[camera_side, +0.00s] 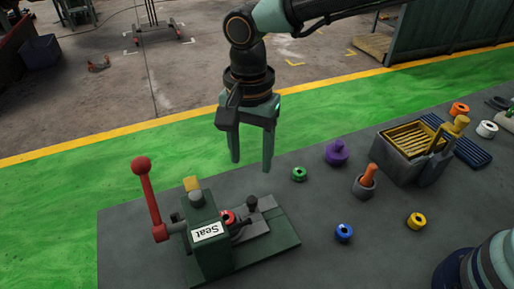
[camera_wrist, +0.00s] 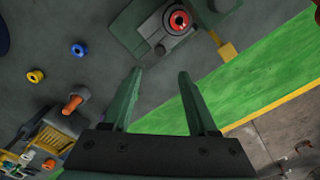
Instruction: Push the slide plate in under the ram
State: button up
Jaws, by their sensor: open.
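The press (camera_side: 207,235) is a dark green block with a white "Seat" label and a red-knobbed lever (camera_side: 150,198) raised on its left. A grey slide plate (camera_side: 256,229) lies on the green base (camera_side: 283,238), to the right of the press block. A red ring (camera_side: 228,216) sits close beside the block; in the wrist view the red ring (camera_wrist: 179,20) shows from above, on the grey part. A small dark knob (camera_side: 252,203) stands near the plate. The ram's underside is hidden. My gripper (camera_side: 252,165) is open and empty, above and behind the base; its fingers (camera_wrist: 160,75) touch nothing.
Green (camera_side: 299,174), blue (camera_side: 344,232) and yellow (camera_side: 416,220) rings lie to the right, with a purple knobbed piece (camera_side: 336,152), a mortar-like cup (camera_side: 364,186) and a grey bin (camera_side: 415,150). The table between the base and these rings is clear.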

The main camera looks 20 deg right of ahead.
aim_at(251, 199)
notch_tip(251, 199, down, 12)
jog(key=shift+r, duration=0.15)
dwell(0.3)
grip_shut()
jog(key=shift+r, duration=0.1)
dwell(1.3)
